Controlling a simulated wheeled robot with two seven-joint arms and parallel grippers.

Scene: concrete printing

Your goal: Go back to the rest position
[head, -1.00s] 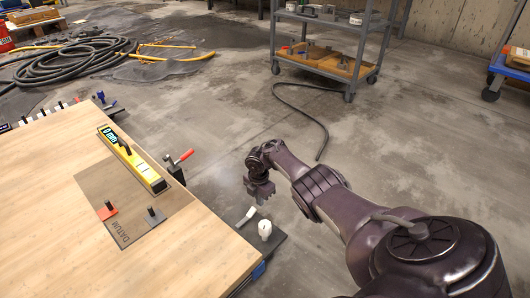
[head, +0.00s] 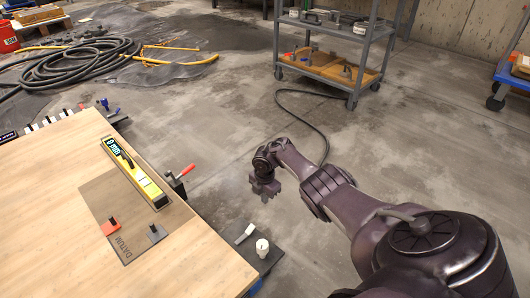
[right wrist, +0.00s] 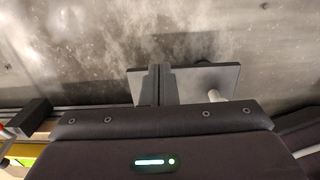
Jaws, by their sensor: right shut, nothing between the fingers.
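My right gripper (head: 266,192) is shut and empty. It hangs over the floor just past the table's right edge, above and behind a dark side plate. In the right wrist view its closed fingers (right wrist: 156,85) show in front of that dark plate (right wrist: 205,82). My right arm reaches in from the lower right of the head view. My left gripper is not in view.
A wooden table (head: 50,220) fills the left, with a yellow level (head: 135,172), an orange-handled tool (head: 110,227) and a grey one (head: 156,234). A white cylinder (head: 262,247) stands on the side plate (head: 264,264). A grey cart (head: 345,38) stands behind. Open floor surrounds the arm.

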